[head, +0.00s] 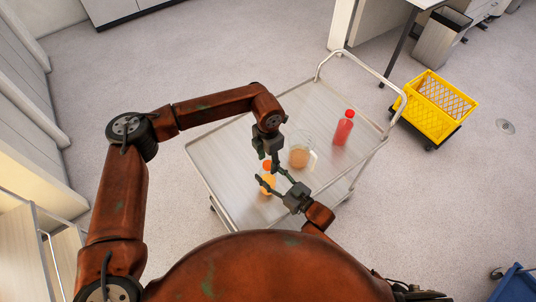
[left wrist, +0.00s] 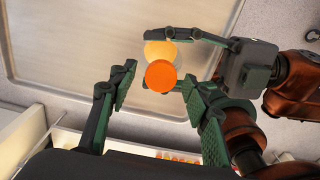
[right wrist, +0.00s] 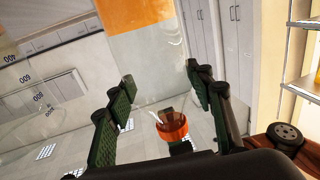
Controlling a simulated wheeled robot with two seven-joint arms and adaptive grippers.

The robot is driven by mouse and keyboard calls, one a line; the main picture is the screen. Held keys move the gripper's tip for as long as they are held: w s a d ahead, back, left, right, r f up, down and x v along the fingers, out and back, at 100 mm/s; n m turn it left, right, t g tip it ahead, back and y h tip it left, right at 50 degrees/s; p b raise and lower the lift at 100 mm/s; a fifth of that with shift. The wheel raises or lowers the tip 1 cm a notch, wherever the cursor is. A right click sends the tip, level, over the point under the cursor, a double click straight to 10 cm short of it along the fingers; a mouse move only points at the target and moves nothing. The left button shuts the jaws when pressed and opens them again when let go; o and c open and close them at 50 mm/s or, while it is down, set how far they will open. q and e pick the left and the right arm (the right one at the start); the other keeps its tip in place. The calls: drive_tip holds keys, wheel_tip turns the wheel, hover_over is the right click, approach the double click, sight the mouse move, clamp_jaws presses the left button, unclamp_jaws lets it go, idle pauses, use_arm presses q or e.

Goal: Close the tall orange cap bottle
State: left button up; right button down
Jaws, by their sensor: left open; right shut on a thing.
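The tall bottle of orange juice (head: 267,183) stands on the near part of the cart top, with its orange cap (head: 268,165) at its top. In the left wrist view the round cap (left wrist: 160,76) is seen from above. I cannot tell whether it is tight. My right gripper (head: 281,178) is shut on the bottle, below the cap; the right wrist view shows the bottle's side (right wrist: 140,45) between its fingers. My left gripper (head: 267,157) is above the cap, pointing down. Its open fingers (left wrist: 155,100) are either side of the cap, apart from it.
A glass jug of orange liquid (head: 299,158) stands close beside the grippers. A red bottle (head: 344,130) stands farther back on the cart (head: 215,150). The cart's left part is bare. A yellow crate (head: 430,108) is on the floor at the right.

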use_arm(q)
drive_tip(key=shift+f, duration=0.3)
clamp_jaws()
drive_tip(key=shift+w, duration=0.1)
idle(0.5)
drive_tip(key=shift+o, duration=0.4)
unclamp_jaws()
drive_tip(key=shift+r, duration=0.1)
